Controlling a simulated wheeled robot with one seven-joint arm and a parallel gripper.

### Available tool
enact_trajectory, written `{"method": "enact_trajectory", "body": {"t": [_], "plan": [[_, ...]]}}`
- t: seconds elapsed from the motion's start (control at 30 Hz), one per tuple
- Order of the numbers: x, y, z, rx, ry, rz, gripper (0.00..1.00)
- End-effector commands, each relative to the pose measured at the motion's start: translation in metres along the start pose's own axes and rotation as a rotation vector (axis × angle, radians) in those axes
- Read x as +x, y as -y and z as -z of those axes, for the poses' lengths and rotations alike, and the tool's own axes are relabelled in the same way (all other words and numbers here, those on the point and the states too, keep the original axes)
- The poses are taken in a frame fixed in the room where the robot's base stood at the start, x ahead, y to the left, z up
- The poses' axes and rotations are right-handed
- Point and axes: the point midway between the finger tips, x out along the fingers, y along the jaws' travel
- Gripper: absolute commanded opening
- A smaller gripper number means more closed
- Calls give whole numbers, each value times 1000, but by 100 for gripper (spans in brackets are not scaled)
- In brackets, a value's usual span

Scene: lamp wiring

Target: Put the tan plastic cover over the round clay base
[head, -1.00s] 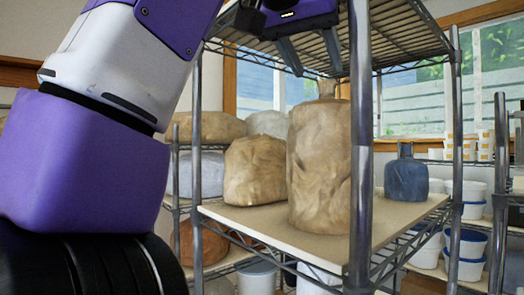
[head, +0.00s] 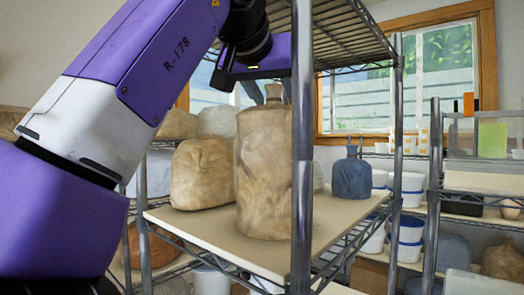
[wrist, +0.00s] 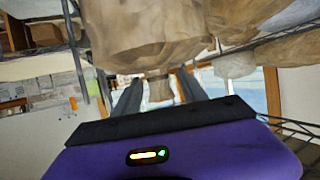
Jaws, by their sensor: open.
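A tall tan plastic cover (head: 262,170) stands upright on the shelf board behind the front post, with a narrow gathered neck on top. My gripper (head: 273,92) is at this neck, its body just above. In the wrist view the two dark fingers of my gripper (wrist: 158,88) stand apart, one on each side of the neck (wrist: 158,86); I cannot tell whether they touch it. A shorter, wider tan wrapped lump (head: 202,172) sits to the left. I cannot pick out the round clay base with certainty; a reddish-brown rounded thing (head: 152,252) is partly hidden on the lower shelf.
A metal post (head: 302,150) stands right in front of the cover, and a wire shelf (head: 345,35) hangs above. A blue bottle-shaped wrapped thing (head: 351,176) stands on the right of the board (head: 335,222). Another rack (head: 433,190) stands further right.

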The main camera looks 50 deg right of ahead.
Motion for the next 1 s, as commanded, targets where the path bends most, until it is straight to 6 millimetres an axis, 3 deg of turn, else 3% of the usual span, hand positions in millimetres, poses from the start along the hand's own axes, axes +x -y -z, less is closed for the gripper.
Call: {"method": "enact_trajectory", "body": {"t": [0.13, 0.17, 0.4, 1.0], "plan": [[0, 0, 0, 0, -1, 0, 50], [0, 0, 0, 0, -1, 0, 46], [0, 0, 0, 1, -1, 0, 0], [-3, 0, 7, 2, -3, 1, 0]]}}
